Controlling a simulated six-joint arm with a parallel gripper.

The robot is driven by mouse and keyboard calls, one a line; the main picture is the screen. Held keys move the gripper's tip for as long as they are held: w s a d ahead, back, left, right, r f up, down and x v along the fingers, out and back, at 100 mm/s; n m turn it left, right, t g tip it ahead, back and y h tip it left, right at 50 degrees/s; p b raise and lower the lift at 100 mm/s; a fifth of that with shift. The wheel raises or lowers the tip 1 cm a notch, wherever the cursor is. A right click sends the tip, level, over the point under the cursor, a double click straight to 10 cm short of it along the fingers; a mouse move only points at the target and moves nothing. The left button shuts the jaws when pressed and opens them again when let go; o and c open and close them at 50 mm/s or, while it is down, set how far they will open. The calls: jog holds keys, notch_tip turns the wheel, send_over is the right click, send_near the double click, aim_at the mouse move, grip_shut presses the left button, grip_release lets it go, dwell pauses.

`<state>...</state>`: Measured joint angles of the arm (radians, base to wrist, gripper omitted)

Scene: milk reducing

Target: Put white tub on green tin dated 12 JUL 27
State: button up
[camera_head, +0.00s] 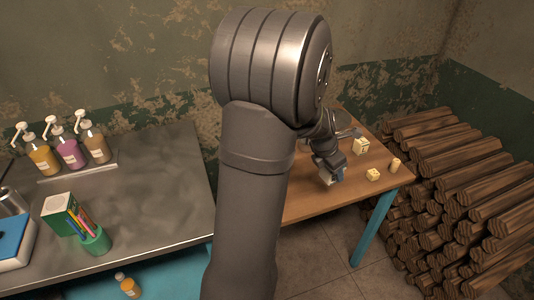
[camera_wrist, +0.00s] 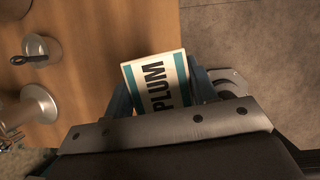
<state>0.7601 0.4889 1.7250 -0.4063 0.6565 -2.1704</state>
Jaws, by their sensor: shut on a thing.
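My gripper (camera_head: 328,174) is over the wooden table in the head view, partly behind my own arm. In the wrist view my gripper (camera_wrist: 160,100) is near the table's edge, with floor to the right. I cannot make out a white tub or a green tin dated 12 JUL 27 in either view; my arm hides much of the head view.
The wooden table (camera_head: 302,203) holds small pale blocks (camera_head: 373,175) and a pale cylinder (camera_head: 395,164). A metal cup (camera_wrist: 42,50) shows in the wrist view. A metal worktop (camera_head: 150,185) on the left holds pump bottles (camera_head: 70,152) and a green pen cup (camera_head: 97,243). Logs (camera_head: 450,200) are stacked right.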

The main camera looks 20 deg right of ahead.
jog(key=w+a+r+n+t, duration=0.2)
jog(key=w+a+r+n, duration=0.2)
jog(key=w+a, duration=0.95)
jog(key=w+a+r+n+t+y, duration=0.1)
jog(key=w+a+r+n, duration=0.2)
jog(key=a, duration=0.8)
jog(key=w+a+r+n+y, duration=0.15)
jog(key=w+a, duration=0.25)
jog(key=a, duration=0.7)
jog(key=s+a+r+n+y, duration=0.1)
jog(key=s+a+r+n, duration=0.15)
jog(key=a, duration=0.75)
jog(key=s+a+r+n+t, duration=0.1)
jog(key=s+a+r+n, duration=0.15)
jog(key=a, duration=0.85)
jog(key=s+a+r+n+y, duration=0.1)
jog(key=a+r+n, duration=0.2)
jog(key=a, duration=0.7)
send_over(57, 198)
jog(key=s, duration=0.2)
jog(key=f, duration=0.6)
jog(key=shift+d+f, duration=0.3)
jog(key=shift+f, duration=0.1)
jog(key=shift+a+f, duration=0.35)
jog(key=shift+a, duration=0.05)
jog(key=shift+f, duration=1.85)
